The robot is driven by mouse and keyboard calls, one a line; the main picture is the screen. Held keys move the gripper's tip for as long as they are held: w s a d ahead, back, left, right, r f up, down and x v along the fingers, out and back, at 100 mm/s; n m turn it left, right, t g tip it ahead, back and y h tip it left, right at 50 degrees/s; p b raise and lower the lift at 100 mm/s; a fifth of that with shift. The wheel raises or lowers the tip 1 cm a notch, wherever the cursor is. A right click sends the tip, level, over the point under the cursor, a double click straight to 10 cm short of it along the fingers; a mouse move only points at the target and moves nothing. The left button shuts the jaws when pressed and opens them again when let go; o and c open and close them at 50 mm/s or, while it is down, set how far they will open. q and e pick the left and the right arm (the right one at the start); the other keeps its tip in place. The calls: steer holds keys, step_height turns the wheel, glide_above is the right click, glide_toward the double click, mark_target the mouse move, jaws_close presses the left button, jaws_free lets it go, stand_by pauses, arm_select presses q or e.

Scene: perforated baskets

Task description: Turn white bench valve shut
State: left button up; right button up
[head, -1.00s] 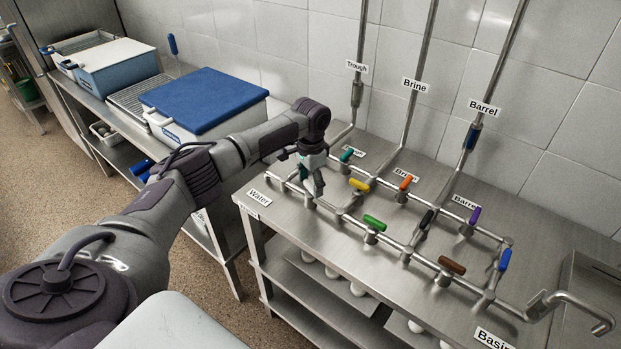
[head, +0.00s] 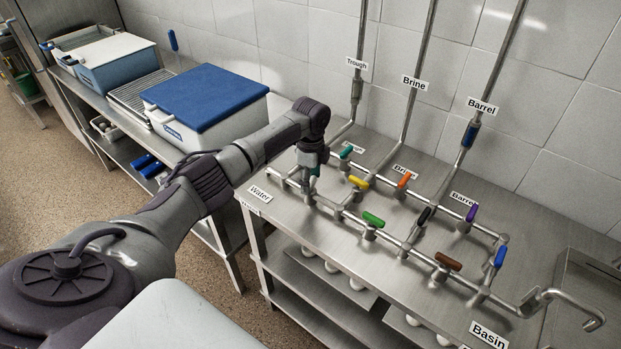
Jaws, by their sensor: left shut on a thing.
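My left gripper (head: 309,190) points down at the left end of the bench pipework, by the Water label (head: 261,195). It is shut on a valve handle there, which its fingers hide. No white handle shows elsewhere on the pipes, so the held one fits the white bench valve; its colour and angle cannot be made out. My right gripper is not in view.
Near the gripper are valves with teal (head: 346,152), yellow (head: 358,182) and green (head: 373,219) handles. Orange (head: 404,180), black (head: 425,216), purple (head: 471,212), brown (head: 448,261) and blue (head: 500,256) handles stand farther right. A blue-lidded cooler (head: 205,95) stands at left.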

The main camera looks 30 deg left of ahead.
mark_target(312, 182)
arm_select(q)
steer(key=shift+d+m, duration=0.1)
steer(key=shift+m, duration=1.5)
steer(key=o, duration=1.1)
steer(key=shift+o, duration=0.2)
step_height(312, 182, up, 12)
